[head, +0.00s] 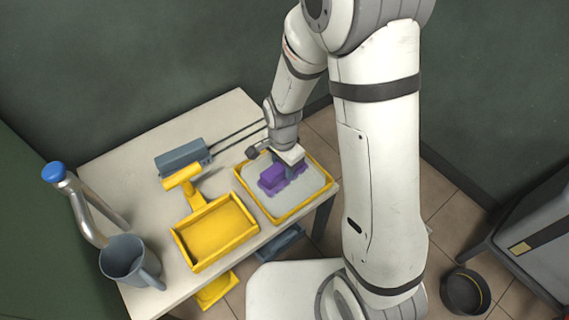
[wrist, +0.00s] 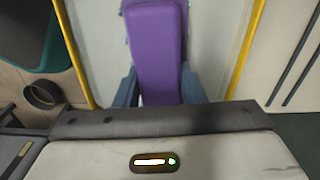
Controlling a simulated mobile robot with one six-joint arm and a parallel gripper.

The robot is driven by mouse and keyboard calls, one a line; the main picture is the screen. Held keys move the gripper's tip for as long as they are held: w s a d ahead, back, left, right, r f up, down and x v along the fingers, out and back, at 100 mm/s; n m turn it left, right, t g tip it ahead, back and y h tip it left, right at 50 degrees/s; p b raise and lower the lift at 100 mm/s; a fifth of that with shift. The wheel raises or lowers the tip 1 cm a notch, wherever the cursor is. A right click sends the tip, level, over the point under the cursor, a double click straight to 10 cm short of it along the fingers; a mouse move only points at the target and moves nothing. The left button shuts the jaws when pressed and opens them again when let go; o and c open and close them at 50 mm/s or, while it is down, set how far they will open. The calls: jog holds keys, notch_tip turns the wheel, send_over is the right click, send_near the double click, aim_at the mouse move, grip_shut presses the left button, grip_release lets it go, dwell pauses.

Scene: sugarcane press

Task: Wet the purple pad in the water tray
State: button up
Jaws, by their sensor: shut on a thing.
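The purple pad (head: 271,180) is in my gripper (head: 290,172), over the water tray. The tray has a yellow rim (head: 247,192) and a pale grey inside, and stands at the right end of the table. In the wrist view the purple pad (wrist: 156,50) sits between the two blue-grey fingers of my gripper (wrist: 160,88), which are shut on it. The tray's yellow rim (wrist: 245,50) shows on both sides of the pad there. The pad's underside is hidden, so I cannot tell whether it touches the water or the tray floor.
An empty-looking yellow tray (head: 215,232) stands left of the water tray. Behind it are a yellow-handled tool (head: 183,178) and a grey block with two rods (head: 182,157). A grey mug (head: 125,259) and a blue-capped metal pipe (head: 80,205) are at the left. A black bin (head: 465,292) stands on the floor.

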jog(key=shift+r+p, duration=2.75)
jog(key=shift+r, duration=0.8)
jog(key=shift+f, duration=0.1)
jog(key=shift+w+d, duration=0.2)
jog(key=shift+w, duration=0.05)
jog(key=w+d+r+n, duration=0.6)
jog(key=w+d+n, duration=0.4)
jog(key=w+d, duration=0.15)
jog(key=s+r+p, duration=0.3)
jog(key=r+p, duration=1.2)
jog(key=p, duration=1)
jog(key=shift+d+r+p, duration=0.2)
jog(key=shift+d+p, duration=0.15)
jog(key=shift+d, duration=0.05)
